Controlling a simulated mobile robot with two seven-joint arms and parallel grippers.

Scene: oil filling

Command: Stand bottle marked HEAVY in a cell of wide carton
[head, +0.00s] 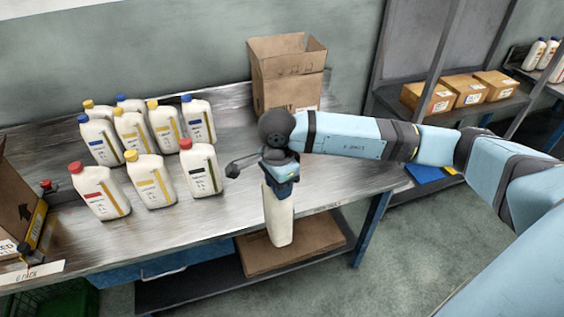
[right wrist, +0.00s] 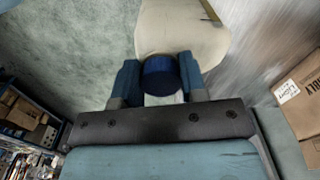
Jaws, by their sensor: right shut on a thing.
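My right gripper (head: 281,180) is shut on a cream bottle (head: 279,218), which hangs below it near the table's front edge. In the right wrist view the fingers (right wrist: 158,82) close around the bottle's blue cap (right wrist: 160,72), and the bottle's body (right wrist: 183,28) extends beyond. Its label face is turned away, so I cannot read a mark. An open brown carton (head: 10,200) is cut off at the left edge; its inside and cells are hidden. Another open carton (head: 287,88) stands at the table's back. I cannot tell which is the wide one. My left gripper is not in view.
Several bottles with red, yellow and blue caps (head: 150,180) stand in rows on the table (head: 330,178). A "6 PACK" sign (head: 40,272) is on the front edge at left. A flat brown box (head: 300,250) lies on the lower shelf. The tabletop right of the bottles is mostly clear.

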